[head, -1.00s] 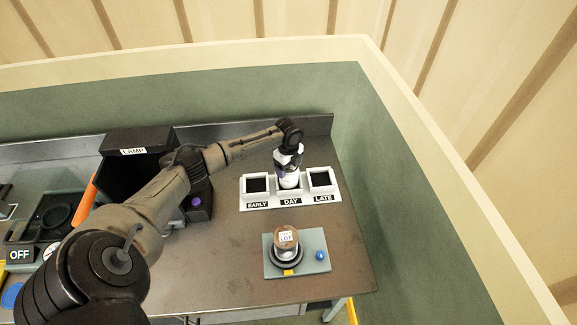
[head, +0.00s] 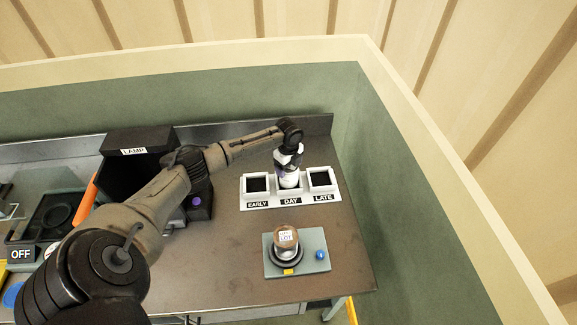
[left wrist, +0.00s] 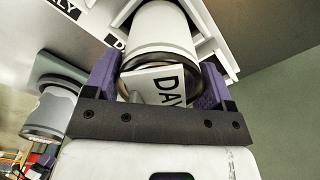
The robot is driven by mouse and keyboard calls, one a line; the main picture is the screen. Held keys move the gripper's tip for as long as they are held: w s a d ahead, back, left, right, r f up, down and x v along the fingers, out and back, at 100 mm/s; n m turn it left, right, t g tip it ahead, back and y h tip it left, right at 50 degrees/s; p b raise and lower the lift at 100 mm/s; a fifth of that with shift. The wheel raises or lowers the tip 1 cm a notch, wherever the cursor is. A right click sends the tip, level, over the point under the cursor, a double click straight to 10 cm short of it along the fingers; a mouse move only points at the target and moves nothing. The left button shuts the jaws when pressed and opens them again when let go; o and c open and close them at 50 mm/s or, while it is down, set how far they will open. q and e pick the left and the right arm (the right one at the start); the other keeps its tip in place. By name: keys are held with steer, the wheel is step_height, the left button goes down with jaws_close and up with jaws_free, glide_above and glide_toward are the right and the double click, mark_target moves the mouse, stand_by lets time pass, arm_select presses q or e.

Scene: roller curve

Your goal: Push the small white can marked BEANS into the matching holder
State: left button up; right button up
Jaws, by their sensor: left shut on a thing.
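My left gripper (head: 289,165) is over the middle slot of a white three-slot holder (head: 250,204), at the slot marked DAY. Its purple fingers are shut on a white can (left wrist: 165,30), which stands roughly upright in or just over that slot. The can (head: 289,180) is partly hidden by the gripper in the head view. I cannot read BEANS on anything. Whether the can is fully down in the slot is unclear. My right gripper is not in view.
The EARLY and LATE slots look empty. A brown-topped jar (head: 286,240) stands on a green plate with a blue knob (head: 320,255), in front of the holder. A black box marked LAMP (head: 130,165) is at the left. A wall stands close on the right.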

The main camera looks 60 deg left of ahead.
arm_select(q)
steer(key=shift+f, duration=0.2)
steer(key=shift+f, duration=0.45)
stand_by(0.8)
steer(key=o, duration=1)
steer(key=shift+o, duration=0.6)
